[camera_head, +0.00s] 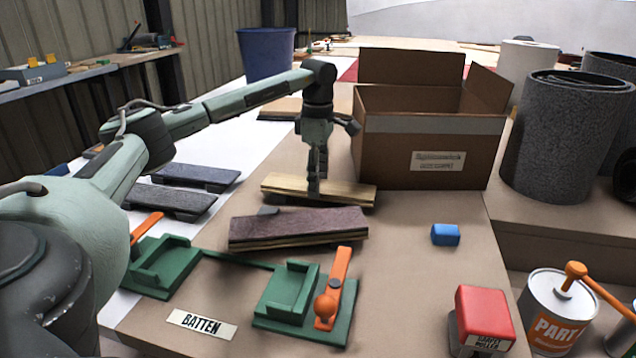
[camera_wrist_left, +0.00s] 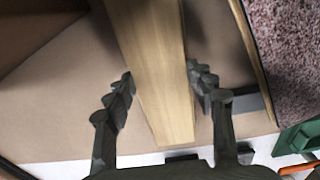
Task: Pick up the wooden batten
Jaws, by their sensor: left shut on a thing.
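The wooden batten (camera_head: 347,194) is a pale, straight strip lying across the middle of the head view, just in front of the cardboard box. My left gripper (camera_head: 316,186) points down and is shut on the batten near its middle. In the left wrist view the batten (camera_wrist_left: 155,60) runs between the two dark fingers of my left gripper (camera_wrist_left: 160,85). I cannot tell clearly whether the batten is clear of the bench. My right gripper is not in view.
A grey-purple topped board (camera_head: 298,228) lies just in front of the batten. A green fixture (camera_head: 345,325) with orange levers and a BATTEN label (camera_head: 201,323) is nearer. The open cardboard box (camera_head: 425,165) stands close behind right. A blue block (camera_head: 445,235) lies right.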

